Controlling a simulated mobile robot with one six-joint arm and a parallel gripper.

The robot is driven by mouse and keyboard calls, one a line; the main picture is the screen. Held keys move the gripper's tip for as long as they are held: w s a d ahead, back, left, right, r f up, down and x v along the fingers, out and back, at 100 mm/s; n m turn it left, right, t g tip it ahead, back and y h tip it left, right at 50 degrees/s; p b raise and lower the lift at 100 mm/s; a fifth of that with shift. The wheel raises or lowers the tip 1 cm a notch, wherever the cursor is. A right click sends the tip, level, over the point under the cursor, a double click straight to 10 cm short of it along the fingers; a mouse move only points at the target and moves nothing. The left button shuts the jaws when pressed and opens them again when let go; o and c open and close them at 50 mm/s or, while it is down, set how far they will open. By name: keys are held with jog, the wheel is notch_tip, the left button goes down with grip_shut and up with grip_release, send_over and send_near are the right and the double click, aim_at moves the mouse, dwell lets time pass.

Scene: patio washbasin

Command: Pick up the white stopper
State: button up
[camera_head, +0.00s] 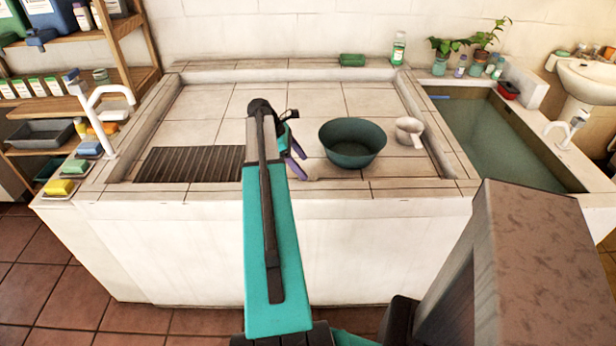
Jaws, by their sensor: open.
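I cannot clearly make out a white stopper; it may be hidden behind my arm or too small to tell. A small white rounded object (409,128), like a cup or scoop, stands at the right of the tiled basin counter (372,102). I cannot tell whether it is the stopper. My gripper (298,160) is open, with purple fingers pointing down over the front middle of the counter, left of a dark green bowl (352,155). The fingers are small here, and my arm partly covers the area left of them. I see nothing held.
A dark slatted rack (190,164) lies left of my arm. A white tap (106,115) and colored soaps (60,187) line the left edge. A green block (352,60) and a bottle (398,48) stand at the back. A water-filled basin (490,140) is at right.

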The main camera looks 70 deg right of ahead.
aim_at(309, 171)
jog(key=shift+s+f, duration=0.1)
jog(key=shift+p+x, duration=0.7)
jog(key=shift+x, duration=1.8)
jog(key=shift+d, duration=0.1)
jog(key=c, duration=1.2)
jog(key=shift+r, duration=0.2)
jog(key=shift+r+b, duration=0.8)
jog(key=shift+r, duration=4.1)
jog(key=shift+s, duration=0.1)
